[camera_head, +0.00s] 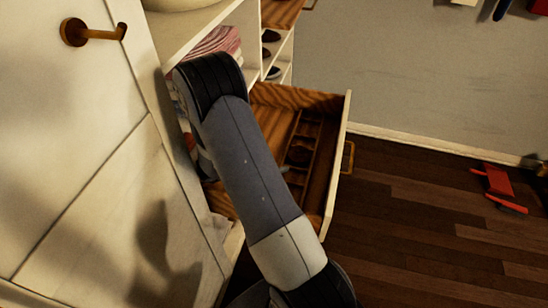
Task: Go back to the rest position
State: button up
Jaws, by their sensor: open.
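My arm (245,165) reaches up from the bottom edge and bends at a dark joint (210,85) in front of the white cabinet. The part of my arm beyond that joint is mostly hidden behind the grey link. My gripper cannot be made out in this view. An open wooden drawer (338,165) stands out from the cabinet to the right of my arm. It has narrow compartments with small dark items in them, too dim to name. My arm covers the drawer's left part.
A white cabinet door (75,190) with a brown handle (92,32) fills the left side, close to my arm. Folded striped cloth (217,42) lies on a shelf above the drawer.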

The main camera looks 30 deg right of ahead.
aim_at(298, 155)
jog(key=shift+d, duration=0.15)
jog(key=b+x, duration=0.1)
jog(key=x, duration=1.1)
jog(key=shift+r, duration=1.55)
jog(key=shift+f, duration=0.1)
